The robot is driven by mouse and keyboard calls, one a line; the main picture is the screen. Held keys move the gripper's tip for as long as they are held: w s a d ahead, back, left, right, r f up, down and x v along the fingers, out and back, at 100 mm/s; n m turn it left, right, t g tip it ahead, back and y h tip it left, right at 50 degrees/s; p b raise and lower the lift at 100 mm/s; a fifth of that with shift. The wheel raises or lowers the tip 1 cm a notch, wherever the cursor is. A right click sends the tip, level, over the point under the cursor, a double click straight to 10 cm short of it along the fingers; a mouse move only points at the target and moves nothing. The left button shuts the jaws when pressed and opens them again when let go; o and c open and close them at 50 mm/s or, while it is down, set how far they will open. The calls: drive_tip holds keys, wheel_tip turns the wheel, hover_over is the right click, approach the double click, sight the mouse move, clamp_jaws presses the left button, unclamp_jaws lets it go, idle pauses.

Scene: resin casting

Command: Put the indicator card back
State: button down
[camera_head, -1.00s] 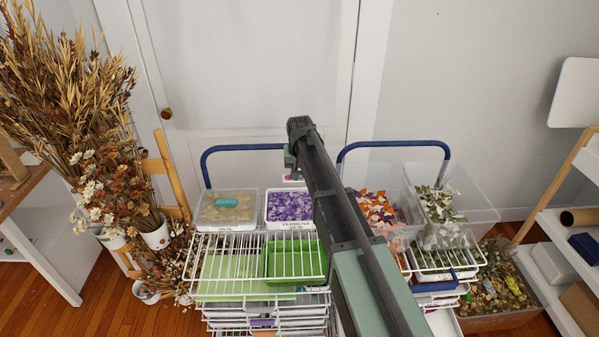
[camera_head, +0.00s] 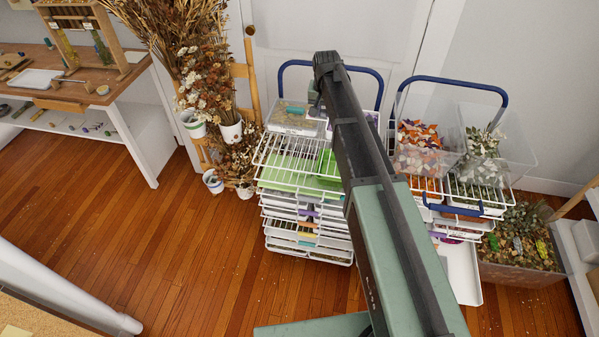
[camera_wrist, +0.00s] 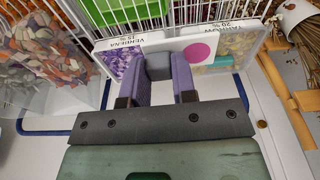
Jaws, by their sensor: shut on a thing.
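The indicator card (camera_wrist: 214,44) is white with a magenta dot and a grey block on it in the wrist view. My gripper (camera_wrist: 158,62) has its two purple fingers closed on either side of the grey block. The card is held in front of the verbena box (camera_wrist: 125,66) and the yarrow box (camera_wrist: 222,58), overlapping both in the picture. I cannot tell whether it touches either. In the head view my gripper (camera_head: 316,100) is above these boxes, and my arm hides most of the card and the verbena box.
A white wire-rack cart (camera_head: 290,180) with a green tray (camera_head: 285,172) stands below. Bins of orange petals (camera_head: 418,150) and pale leaves (camera_head: 482,150) are to the right. Floor (camera_head: 150,240) at lower left is clear.

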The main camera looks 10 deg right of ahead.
drive_tip(key=b, duration=1.6)
hover_over(321, 158)
wheel_tip(321, 158, down, 16)
drive_tip(key=shift+s+r, duration=0.1)
drive_tip(key=shift+s, duration=0.05)
wheel_tip(321, 158, down, 5)
drive_tip(key=b, duration=0.4)
drive_tip(key=shift+b, duration=0.3)
drive_tip(key=shift+r+p, duration=0.3)
drive_tip(key=shift+f+b, duration=0.3)
drive_tip(key=c, duration=0.9)
unclamp_jaws()
drive_tip(key=shift+r, duration=0.15)
wheel_tip(321, 158, up, 13)
drive_tip(key=s+p, duration=0.1)
drive_tip(key=p, duration=1.2)
drive_tip(key=s+n, duration=0.1)
drive_tip(key=s, duration=0.8)
drive_tip(key=s+a+n+g, duration=0.1)
drive_tip(key=s, duration=0.9)
drive_tip(key=s+a+f+n, duration=0.1)
drive_tip(key=s, duration=0.9)
drive_tip(key=shift+s+n+y, duration=0.25)
drive_tip(key=shift+n+y, duration=0.05)
drive_tip(key=shift+n, duration=0.1)
